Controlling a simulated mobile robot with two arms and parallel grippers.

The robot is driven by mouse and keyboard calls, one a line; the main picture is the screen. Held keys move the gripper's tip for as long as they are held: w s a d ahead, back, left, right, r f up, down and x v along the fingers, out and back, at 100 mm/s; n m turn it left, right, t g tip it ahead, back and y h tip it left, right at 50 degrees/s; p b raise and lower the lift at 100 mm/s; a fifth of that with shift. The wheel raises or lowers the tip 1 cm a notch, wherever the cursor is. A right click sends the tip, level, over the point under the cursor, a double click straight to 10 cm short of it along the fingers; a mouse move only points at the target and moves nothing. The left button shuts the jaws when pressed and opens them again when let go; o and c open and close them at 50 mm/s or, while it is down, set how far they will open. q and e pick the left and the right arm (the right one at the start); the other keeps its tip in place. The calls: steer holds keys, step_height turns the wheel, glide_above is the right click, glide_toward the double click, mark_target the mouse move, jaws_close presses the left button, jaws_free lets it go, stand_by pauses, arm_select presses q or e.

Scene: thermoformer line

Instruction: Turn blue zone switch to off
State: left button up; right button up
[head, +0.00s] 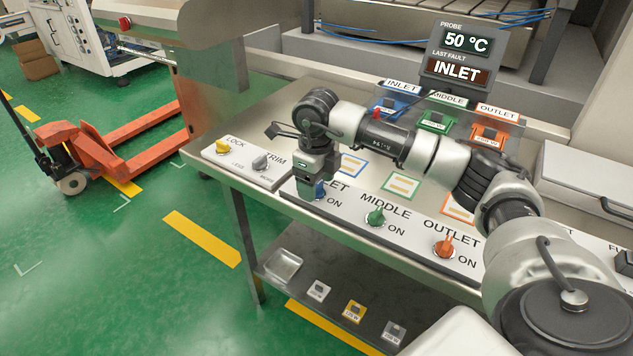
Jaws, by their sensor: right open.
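The blue zone switch (319,190) is a small knob on the white switch panel (408,235), under the partly covered INLET label with ON to its lower right. My right gripper (309,188) points down right at this switch and hides its left part. Its jaws are open; I cannot tell whether they touch the knob. Which way the blue knob points is hidden. The green MIDDLE switch (375,215) and orange OUTLET switch (445,246) sit further right on the same panel. My left gripper is not in view.
A LOCK and TRIM panel (243,168) with yellow and grey knobs lies left of the gripper. Behind my right arm stand a display (459,55) reading 50 °C and INLET, and blue, green and orange holders (436,117). A lower shelf (330,295) holds small blocks.

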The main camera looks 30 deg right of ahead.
mark_target(317, 185)
step_height(317, 185, up, 10)
steer(key=b, duration=0.1)
steer(key=shift+r, duration=0.2)
stand_by(0.5)
